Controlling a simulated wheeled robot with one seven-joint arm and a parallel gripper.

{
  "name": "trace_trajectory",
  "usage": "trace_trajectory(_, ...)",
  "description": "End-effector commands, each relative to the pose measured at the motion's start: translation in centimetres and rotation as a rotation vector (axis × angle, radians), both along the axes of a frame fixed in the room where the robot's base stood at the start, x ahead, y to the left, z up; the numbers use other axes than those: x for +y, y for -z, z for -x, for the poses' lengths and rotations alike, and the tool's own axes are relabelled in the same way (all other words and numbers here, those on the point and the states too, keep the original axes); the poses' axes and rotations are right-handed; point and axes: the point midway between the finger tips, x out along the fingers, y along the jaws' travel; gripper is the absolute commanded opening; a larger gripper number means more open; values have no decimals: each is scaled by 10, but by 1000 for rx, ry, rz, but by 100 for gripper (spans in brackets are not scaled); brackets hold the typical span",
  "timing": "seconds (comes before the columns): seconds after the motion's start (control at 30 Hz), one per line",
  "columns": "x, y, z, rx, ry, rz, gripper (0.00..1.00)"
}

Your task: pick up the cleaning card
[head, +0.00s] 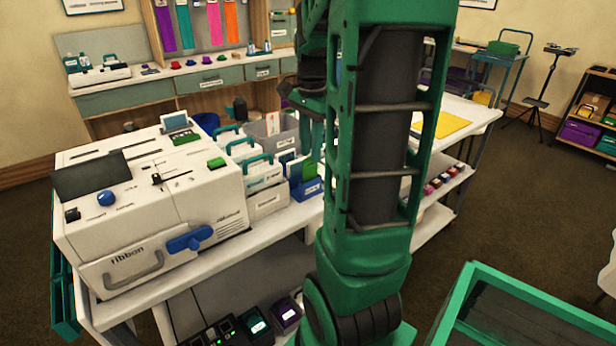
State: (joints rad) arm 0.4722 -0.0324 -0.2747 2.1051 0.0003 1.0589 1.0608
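I cannot single out the cleaning card for sure. Several upright cards, white, green and blue (304,168), stand in a blue holder (307,189) on the white cart, right of the printer. A white card with a small mark (272,124) stands in a grey bin (257,137) behind. My gripper (311,145) seems to point down just above or behind the blue holder, beside my green arm. Its fingers are small and partly covered by the arm, so their opening and any contact with a card are unclear.
A large white printer labelled "ribbon" (205,205) fills the cart's left side. White caddies with teal handles (262,172) stand between it and the blue holder. A yellow sheet (440,122) lies on the white surface right of my arm. A green-framed bin (470,300) is at lower right.

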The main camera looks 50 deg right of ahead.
Motion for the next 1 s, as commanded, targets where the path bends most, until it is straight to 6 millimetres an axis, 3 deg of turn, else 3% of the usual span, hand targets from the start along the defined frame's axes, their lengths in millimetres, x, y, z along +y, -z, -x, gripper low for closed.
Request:
trace_trajectory(0.5, 0, 53, 0, 1, 0, -1, 26)
trace_trajectory(0.77, 0, 55, 0, 0, -1, 0, 26)
trace_trajectory(0.9, 0, 54, 0, -1, -1, 0, 0)
trace_trajectory(1.0, 0, 54, 0, -1, -1, 0, 0)
